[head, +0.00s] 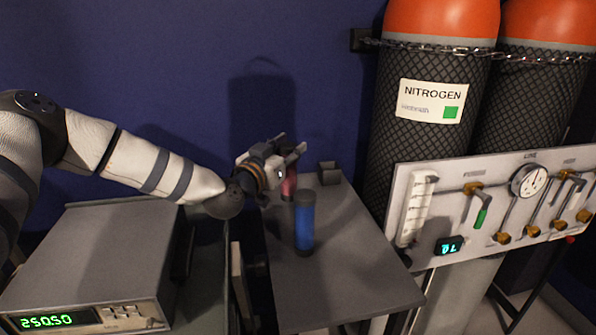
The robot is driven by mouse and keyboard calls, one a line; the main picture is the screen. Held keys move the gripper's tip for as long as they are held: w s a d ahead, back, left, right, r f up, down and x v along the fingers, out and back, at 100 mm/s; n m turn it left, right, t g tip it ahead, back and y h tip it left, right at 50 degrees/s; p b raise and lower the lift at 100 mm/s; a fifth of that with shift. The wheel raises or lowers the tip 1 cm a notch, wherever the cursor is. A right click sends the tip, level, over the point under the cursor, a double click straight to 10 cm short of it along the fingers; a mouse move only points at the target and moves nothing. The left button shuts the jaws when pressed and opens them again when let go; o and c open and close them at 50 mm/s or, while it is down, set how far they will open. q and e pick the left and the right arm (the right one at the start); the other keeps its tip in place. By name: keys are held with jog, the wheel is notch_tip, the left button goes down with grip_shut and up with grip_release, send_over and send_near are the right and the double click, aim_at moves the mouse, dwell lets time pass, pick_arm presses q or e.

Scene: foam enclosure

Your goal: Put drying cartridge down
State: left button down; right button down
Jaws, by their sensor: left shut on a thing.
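A pink-red drying cartridge (289,184) is upright below the fingers of my left gripper (291,150). The gripper is shut on it, and the fingers and wrist hide its top. Its lower end is close to the grey table (345,285), near the left back side; I cannot tell whether it touches the surface. A blue cartridge (304,225) with dark end caps stands upright on the table, just in front of the pink-red one. My right gripper is out of view.
A small grey open box (329,173) sits at the table's back. A grey instrument (95,255) with a green display stands at left. Nitrogen cylinders (425,150) and a white gauge panel (480,245) are at right. The table's front and right are clear.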

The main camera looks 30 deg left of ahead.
aim_at(289, 172)
pick_arm(q)
notch_tip(289, 172, down, 3)
jog(key=shift+f+b, duration=0.15)
jog(key=shift+b, duration=0.15)
jog(key=shift+r, duration=0.2)
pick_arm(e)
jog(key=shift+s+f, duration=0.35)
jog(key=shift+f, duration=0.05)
pick_arm(q)
jog(key=shift+f, duration=0.2)
jog(key=c, duration=1.2)
grip_release()
jog(key=shift+o, duration=0.2)
jog(key=shift+r, duration=0.15)
